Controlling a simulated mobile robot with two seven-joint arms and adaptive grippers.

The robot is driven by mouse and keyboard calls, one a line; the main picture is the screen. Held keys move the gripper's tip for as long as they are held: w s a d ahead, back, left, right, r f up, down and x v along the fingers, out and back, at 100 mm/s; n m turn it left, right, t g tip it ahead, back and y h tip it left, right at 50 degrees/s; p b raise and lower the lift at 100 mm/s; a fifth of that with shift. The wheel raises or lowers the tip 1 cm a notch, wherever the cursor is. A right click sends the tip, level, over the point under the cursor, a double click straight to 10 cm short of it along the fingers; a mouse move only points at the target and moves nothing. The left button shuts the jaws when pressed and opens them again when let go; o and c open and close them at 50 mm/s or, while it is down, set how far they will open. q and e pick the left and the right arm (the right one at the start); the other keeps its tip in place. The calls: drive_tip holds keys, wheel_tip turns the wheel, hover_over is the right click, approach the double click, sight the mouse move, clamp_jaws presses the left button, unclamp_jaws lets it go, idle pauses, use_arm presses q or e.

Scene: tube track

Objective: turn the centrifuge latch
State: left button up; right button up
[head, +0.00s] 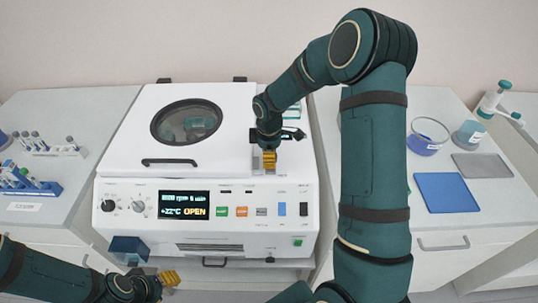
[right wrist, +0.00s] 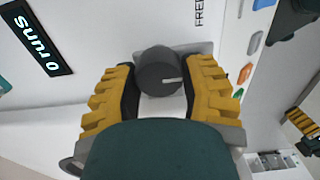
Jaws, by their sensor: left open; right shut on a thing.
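The white centrifuge (head: 225,150) stands on the middle bench with its lid (head: 140,135) down, and its display (head: 184,205) reads OPEN. The latch (right wrist: 160,72), a dark round knob with a pale line mark, shows in the right wrist view. My right gripper (head: 266,165) is at the right front of the lid. In the right wrist view its yellow fingers (right wrist: 160,90) stand on both sides of the latch, shut on it. In the head view the latch is hidden behind the gripper. My left gripper (head: 158,280) is open and empty, low in front of the centrifuge.
Tube racks (head: 28,185) stand on the left bench. A blue mat (head: 446,193), a grey mat (head: 482,165), a round clear container (head: 427,138) and a pipette stand (head: 497,100) are on the right bench. My right arm passes in front of that bench's left part.

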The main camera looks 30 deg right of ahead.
drive_tip(key=shift+f, duration=0.1)
idle(0.3)
drive_tip(key=o, duration=0.9)
drive_tip(key=shift+r, duration=0.55)
wheel_tip(320, 180, up, 11)
